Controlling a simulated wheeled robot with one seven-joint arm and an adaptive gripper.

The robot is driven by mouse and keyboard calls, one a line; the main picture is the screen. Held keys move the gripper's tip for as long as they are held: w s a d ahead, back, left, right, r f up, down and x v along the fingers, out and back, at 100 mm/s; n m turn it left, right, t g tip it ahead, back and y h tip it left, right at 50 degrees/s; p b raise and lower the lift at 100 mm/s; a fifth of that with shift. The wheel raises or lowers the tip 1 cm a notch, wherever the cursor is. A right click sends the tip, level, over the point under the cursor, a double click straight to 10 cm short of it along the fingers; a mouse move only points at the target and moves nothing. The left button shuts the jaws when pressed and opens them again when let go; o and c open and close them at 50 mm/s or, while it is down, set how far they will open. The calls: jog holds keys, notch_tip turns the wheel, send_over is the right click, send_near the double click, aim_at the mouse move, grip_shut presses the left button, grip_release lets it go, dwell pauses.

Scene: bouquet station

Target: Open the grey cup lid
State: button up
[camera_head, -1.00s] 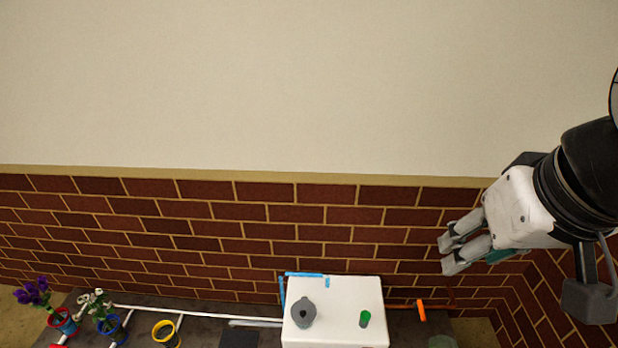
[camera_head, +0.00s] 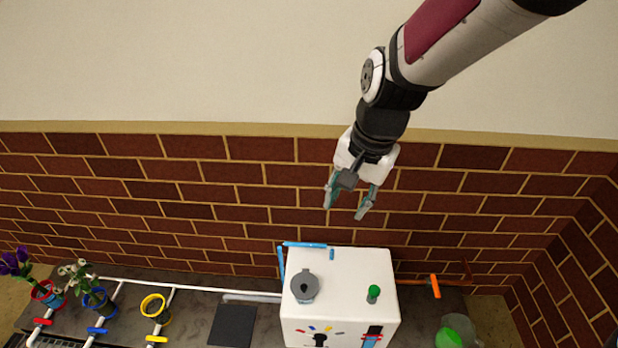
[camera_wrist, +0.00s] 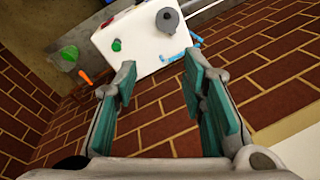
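My gripper (camera_head: 347,207) is open and empty, above and behind the box, in front of the brick wall. It is apart from the lid. In the wrist view my gripper (camera_wrist: 160,95) shows its two teal-padded fingers spread wide with nothing between them.
A green knob (camera_head: 374,293) stands on the box's right side, with blue pipes (camera_head: 305,244) at its back left edge. An orange handle (camera_head: 435,286) and a green vessel (camera_head: 455,332) are to the right. Colored rings with flowers (camera_head: 98,299) are at left.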

jog(key=w+a+f+m+g+b, duration=0.1)
jog(key=w+a+f+b, duration=0.15)
jog(key=f, duration=0.55)
jog(key=w+a+f+m+b, duration=0.1)
jog(key=w+a+f+b, duration=0.15)
jog(key=f, duration=0.45)
jog(key=m+h+b, duration=0.2)
jog(key=b, duration=0.1)
send_near(304, 286)
notch_tip(304, 286, down, 9)
jog(key=b, duration=0.4)
jog(key=shift+w+d+r, duration=0.1)
jog(key=shift+w+r, duration=0.05)
grip_shut()
